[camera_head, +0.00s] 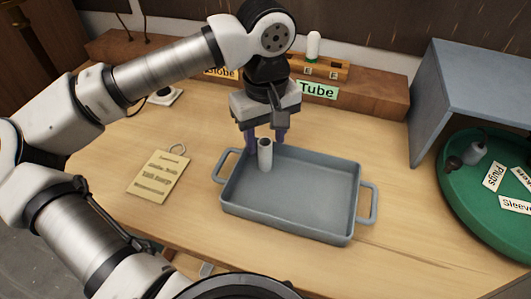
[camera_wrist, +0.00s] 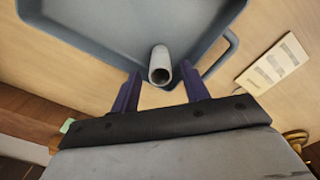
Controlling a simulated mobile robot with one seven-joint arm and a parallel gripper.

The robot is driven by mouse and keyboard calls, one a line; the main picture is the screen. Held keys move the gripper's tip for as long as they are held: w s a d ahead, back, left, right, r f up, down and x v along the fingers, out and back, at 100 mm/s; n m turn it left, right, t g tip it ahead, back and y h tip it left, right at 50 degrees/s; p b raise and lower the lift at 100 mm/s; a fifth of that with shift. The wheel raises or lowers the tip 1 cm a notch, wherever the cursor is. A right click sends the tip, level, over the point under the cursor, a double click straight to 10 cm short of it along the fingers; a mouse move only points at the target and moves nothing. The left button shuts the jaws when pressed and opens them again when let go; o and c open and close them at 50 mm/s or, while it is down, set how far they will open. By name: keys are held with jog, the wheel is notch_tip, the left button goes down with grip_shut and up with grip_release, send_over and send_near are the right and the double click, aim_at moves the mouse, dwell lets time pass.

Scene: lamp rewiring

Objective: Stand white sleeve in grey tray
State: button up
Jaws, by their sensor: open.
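The white sleeve (camera_head: 265,154) is a short hollow tube, standing upright in the back left corner of the grey tray (camera_head: 300,180). In the wrist view the sleeve (camera_wrist: 160,68) shows its open end, with the tray (camera_wrist: 100,35) around it. My gripper (camera_head: 266,136) is above the tray's back left corner, pointing down, with its two purple fingers apart on either side of the sleeve. In the wrist view my gripper (camera_wrist: 160,88) is open and the fingers show gaps to the sleeve. The sleeve's base is partly hard to see.
A tan note card (camera_head: 160,177) lies left of the tray. A wooden rack (camera_head: 370,92) with a "Tube" label (camera_head: 317,89) and a white-and-green piece (camera_head: 313,46) stands behind. A green round tray (camera_head: 470,195) and a grey-blue shelf (camera_head: 470,85) are at the right.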

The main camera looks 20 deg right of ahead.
notch_tip(320, 180, up, 6)
jog(key=shift+f+b, duration=0.1)
jog(key=shift+b, duration=0.2)
